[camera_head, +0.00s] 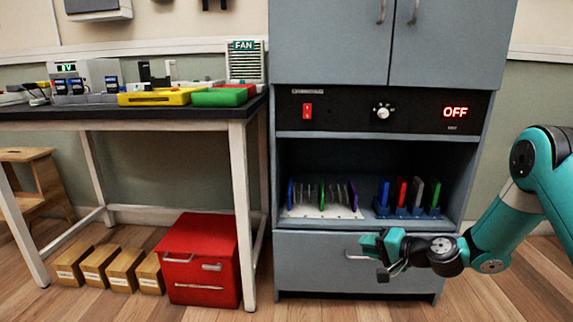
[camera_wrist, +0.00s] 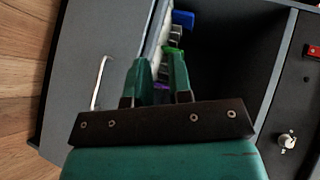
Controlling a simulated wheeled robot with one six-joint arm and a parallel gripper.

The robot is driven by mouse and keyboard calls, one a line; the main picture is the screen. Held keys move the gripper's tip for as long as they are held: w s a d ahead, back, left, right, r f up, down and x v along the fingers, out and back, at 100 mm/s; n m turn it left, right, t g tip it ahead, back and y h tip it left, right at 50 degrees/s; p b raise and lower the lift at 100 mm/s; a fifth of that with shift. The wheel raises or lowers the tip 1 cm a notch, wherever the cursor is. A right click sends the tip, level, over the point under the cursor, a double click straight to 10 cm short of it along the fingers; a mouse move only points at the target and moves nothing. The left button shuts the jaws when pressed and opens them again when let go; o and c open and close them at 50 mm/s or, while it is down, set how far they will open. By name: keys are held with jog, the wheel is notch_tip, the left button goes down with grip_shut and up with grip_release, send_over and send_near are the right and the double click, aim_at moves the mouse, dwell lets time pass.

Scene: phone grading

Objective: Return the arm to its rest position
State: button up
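My teal arm (camera_head: 506,225) reaches in from the right side of the head view. My gripper (camera_head: 372,258) is in front of the grey cabinet's lower drawer, just below the open shelf. In the wrist view my gripper (camera_wrist: 155,62) has its two teal fingers apart. I see nothing held between them. Part of the shelf's contents shows beyond the fingertips, with blue, green and purple edges.
The grey cabinet (camera_head: 320,262) has a shelf with a white rack (camera_head: 318,211) and blue stands (camera_head: 407,213) holding coloured slabs. Its panel display (camera_head: 455,112) reads OFF. A drawer handle (camera_wrist: 99,82) is near my gripper. A red box (camera_head: 203,255) and workbench (camera_head: 237,150) stand left.

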jog(key=s+a+r+n+g+p, duration=0.2)
jog(key=s+a+r+n+g, duration=0.55)
jog(key=s+r, duration=0.75)
jog(key=s+r+n+g+h+p, duration=0.1)
jog(key=s+r+n+h, duration=0.25)
jog(key=s, duration=0.75)
jog(key=s+r+n+g+h+p, duration=0.15)
jog(key=s+r, duration=0.35)
jog(key=s, duration=0.6)
notch_tip(320, 180, up, 38)
jog(key=p, duration=3.7)
jog(key=shift+d+f+n+h+p, duration=0.15)
jog(key=shift+d+n+h+p, duration=0.15)
jog(key=shift+n+p, duration=0.15)
